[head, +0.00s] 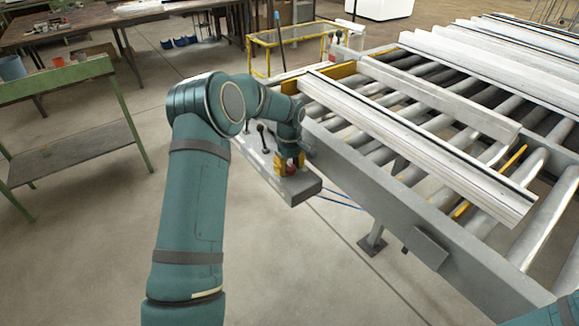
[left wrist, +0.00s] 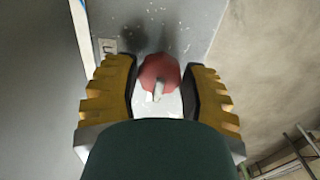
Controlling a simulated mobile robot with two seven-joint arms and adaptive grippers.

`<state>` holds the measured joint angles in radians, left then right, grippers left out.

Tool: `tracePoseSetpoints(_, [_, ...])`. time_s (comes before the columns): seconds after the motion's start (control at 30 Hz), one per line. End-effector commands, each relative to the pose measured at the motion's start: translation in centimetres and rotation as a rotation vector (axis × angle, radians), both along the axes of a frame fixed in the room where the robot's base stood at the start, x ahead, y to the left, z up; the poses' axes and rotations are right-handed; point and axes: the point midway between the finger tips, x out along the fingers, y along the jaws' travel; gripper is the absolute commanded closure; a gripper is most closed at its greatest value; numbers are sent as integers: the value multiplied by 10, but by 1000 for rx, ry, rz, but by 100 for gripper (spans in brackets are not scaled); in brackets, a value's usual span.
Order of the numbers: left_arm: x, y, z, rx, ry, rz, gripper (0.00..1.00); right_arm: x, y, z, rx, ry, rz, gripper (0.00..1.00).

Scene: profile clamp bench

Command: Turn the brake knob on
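The brake knob (left wrist: 158,68) is red with a white pointer mark and sits on a grey panel face (left wrist: 155,25) in the left wrist view. My left gripper (head: 288,162) is down at that box. In the left wrist view the yellow, dark-padded fingers of the left gripper (left wrist: 160,82) stand apart, one on each side of the knob, with a narrow gap at the left. Contact on the right is unclear. My right gripper is out of view.
A black-knobbed lever (head: 263,136) stands on the same box, close to my left wrist. The roller table (head: 380,205) carries long pale profiles (head: 420,145) on the right. A green workbench (head: 70,150) stands at the left. The floor in front of the box is clear.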

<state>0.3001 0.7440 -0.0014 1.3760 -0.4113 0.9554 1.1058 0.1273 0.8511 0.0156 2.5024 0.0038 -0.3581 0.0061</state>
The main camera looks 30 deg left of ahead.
Motion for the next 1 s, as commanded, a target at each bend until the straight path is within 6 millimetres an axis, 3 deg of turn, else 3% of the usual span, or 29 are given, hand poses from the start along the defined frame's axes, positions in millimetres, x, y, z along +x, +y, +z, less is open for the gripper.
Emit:
tracePoseSetpoints(0.03, [0,0,0,0,0,0,79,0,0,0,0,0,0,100])
tracePoseSetpoints(0.1, [0,0,0,0,0,0,99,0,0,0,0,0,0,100])
tracePoseSetpoints(0.57, [0,0,0,0,1,-88,99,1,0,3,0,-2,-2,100])
tracePoseSetpoints(1.0, [0,0,0,0,2,-460,100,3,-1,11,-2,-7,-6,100])
